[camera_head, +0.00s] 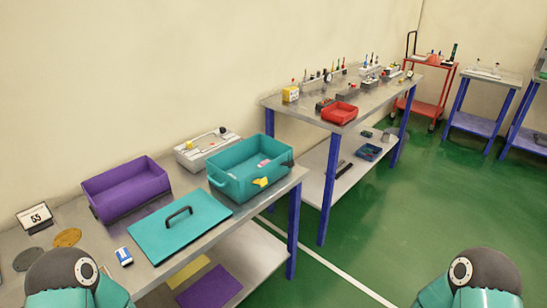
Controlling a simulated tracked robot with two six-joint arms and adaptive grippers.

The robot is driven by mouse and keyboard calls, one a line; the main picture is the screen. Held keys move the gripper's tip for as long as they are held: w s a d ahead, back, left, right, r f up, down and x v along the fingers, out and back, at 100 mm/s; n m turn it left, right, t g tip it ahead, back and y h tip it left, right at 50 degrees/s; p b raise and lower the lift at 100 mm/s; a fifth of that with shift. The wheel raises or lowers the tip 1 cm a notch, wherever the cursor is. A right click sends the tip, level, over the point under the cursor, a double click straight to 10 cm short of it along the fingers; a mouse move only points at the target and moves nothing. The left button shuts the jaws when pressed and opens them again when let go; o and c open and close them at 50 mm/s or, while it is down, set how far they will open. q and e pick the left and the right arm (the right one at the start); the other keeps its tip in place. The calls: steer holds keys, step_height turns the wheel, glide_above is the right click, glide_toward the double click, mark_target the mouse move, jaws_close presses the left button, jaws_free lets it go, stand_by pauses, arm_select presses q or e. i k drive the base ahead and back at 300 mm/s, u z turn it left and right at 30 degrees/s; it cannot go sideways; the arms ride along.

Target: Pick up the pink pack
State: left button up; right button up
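A small pink pack (265,163) lies inside the open teal crate (222,184), near its right end. The crate's front wall hides part of its inside. The crate stands on the near steel table (157,270), toward that table's right end. A yellow part (260,182) shows on the crate's front side and a dark one at its right end. My arm links show at the bottom left and bottom right corners. Neither gripper is in view, so I cannot see their fingers or whether they hold anything.
A teal lid (160,238) with a dark handle lies flat before the crate. A purple bin (127,188) stands behind the lid, left of the crate. A white box-like unit (200,150) sits behind the crate. A red tray (339,113) is on the farther table. Green floor right is clear.

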mark_target(265, 162)
steer(key=u, duration=0.1)
steer(key=i, duration=0.45)
steer(key=z, duration=1.4)
steer(key=i, duration=2.05)
steer(key=u, duration=2.95)
